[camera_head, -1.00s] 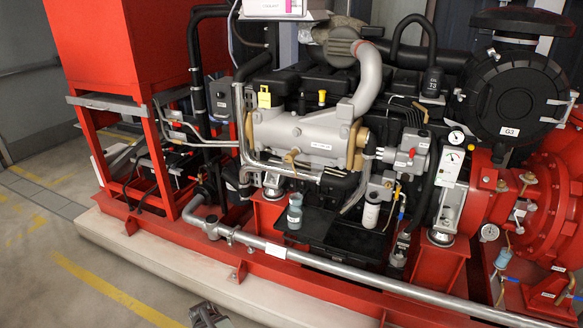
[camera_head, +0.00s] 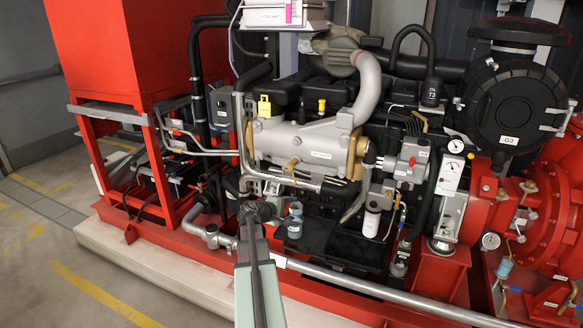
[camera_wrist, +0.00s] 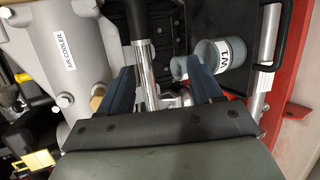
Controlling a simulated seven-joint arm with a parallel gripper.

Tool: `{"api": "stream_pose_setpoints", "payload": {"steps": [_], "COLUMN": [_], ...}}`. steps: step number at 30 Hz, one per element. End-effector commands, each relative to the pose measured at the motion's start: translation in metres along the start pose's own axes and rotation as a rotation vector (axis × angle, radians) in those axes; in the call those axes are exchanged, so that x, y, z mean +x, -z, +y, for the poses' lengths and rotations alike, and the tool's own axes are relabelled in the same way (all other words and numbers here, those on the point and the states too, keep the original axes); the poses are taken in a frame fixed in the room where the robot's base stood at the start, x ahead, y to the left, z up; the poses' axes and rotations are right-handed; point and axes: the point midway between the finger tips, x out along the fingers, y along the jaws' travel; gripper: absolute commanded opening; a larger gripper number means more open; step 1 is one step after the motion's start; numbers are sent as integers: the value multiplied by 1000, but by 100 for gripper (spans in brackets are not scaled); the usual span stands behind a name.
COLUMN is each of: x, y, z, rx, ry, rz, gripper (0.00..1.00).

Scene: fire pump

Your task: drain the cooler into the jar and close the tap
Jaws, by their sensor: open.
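The grey air cooler (camera_head: 300,142) lies across the engine's front; its labelled body also shows in the wrist view (camera_wrist: 68,55). A small brass fitting (camera_head: 291,163), which looks like the tap, is on its underside; I cannot tell its setting. The grey-blue jar (camera_head: 294,222) stands upright on a black tray, and its W1 label shows in the wrist view (camera_wrist: 222,52). My gripper (camera_head: 262,208) is open, just left of the jar. In the wrist view its right finger overlaps the jar's edge; contact is unclear. A steel pipe shows between the fingers (camera_wrist: 160,66).
The black tray (camera_head: 340,250) has bare room right of the jar. A white filter canister (camera_head: 371,222) stands further right. A long grey pipe (camera_head: 380,290) runs along the red base in front.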

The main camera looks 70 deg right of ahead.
Motion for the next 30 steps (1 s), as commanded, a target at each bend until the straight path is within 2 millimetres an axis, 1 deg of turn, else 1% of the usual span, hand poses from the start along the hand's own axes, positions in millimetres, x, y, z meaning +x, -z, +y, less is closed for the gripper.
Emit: {"api": "stream_pose_setpoints", "payload": {"steps": [1, 3, 6, 10, 12, 15, 18, 21, 25, 30], "x": [2, 3, 0, -8, -12, -16, -17, -18, -17, -5], "y": [7, 14, 25, 39, 46, 53, 58, 61, 61, 65], "z": [20, 40, 63, 86, 92, 96, 96, 96, 96, 102], "rx": [-105, -269, -504, -805, -942, -1095, -1199, -1274, -1324, -1332], "ry": [-74, -171, -295, -432, -485, -532, -551, -559, -558, -557], "rz": [3, 2, -11, -42, -58, -76, -82, -93, -108, -111], "gripper": [65, 65, 65, 65, 65, 65, 65, 65, 65, 65]}}
